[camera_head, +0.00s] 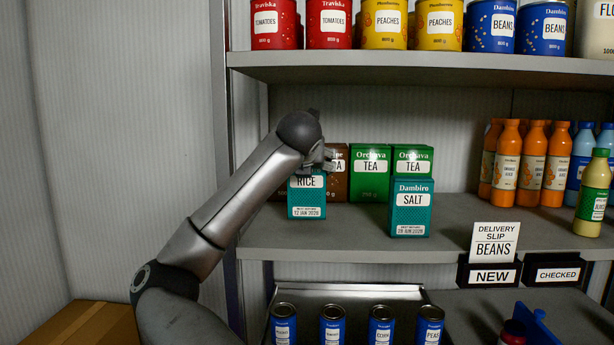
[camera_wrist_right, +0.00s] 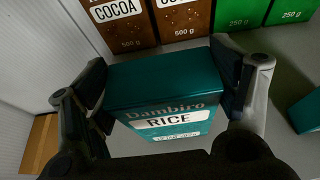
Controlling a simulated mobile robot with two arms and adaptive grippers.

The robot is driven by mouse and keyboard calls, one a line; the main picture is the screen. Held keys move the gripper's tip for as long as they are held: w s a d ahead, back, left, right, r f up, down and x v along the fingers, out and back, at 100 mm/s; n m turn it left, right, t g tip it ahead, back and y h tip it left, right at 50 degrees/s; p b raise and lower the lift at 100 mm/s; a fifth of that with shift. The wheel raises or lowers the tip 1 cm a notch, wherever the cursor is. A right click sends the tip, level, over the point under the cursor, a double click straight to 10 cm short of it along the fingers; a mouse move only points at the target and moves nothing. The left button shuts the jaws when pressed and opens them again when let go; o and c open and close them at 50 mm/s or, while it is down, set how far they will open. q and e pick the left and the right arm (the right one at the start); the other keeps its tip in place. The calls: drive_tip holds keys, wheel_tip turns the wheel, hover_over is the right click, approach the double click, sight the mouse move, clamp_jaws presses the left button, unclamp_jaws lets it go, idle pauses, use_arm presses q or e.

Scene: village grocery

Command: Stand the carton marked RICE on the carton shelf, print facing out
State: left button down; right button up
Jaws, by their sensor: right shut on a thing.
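The teal RICE carton (camera_head: 307,196) is upright at the left part of the carton shelf (camera_head: 340,238), its print facing out. In the right wrist view the RICE carton (camera_wrist_right: 165,100) sits between the two fingers of my right gripper (camera_wrist_right: 160,82), which is shut on its sides. In the head view my right gripper (camera_head: 318,163) hides the carton's top. I cannot tell whether the carton's base touches the shelf. My left gripper is not in view.
A teal SALT carton (camera_head: 410,208) stands to the right near the shelf front. Brown COCOA cartons (camera_wrist_right: 122,22) and green TEA cartons (camera_head: 370,172) stand behind. Bare shelf lies between RICE and SALT. The upper shelf (camera_head: 400,68) with cans is overhead; a tray of cans (camera_head: 350,292) is below.

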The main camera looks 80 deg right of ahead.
sight(307, 189)
drive_tip(key=shift+f, duration=1.6)
drive_tip(key=shift+f+b, duration=0.15)
drive_tip(key=shift+b, duration=0.2)
drive_tip(key=o, duration=1.5)
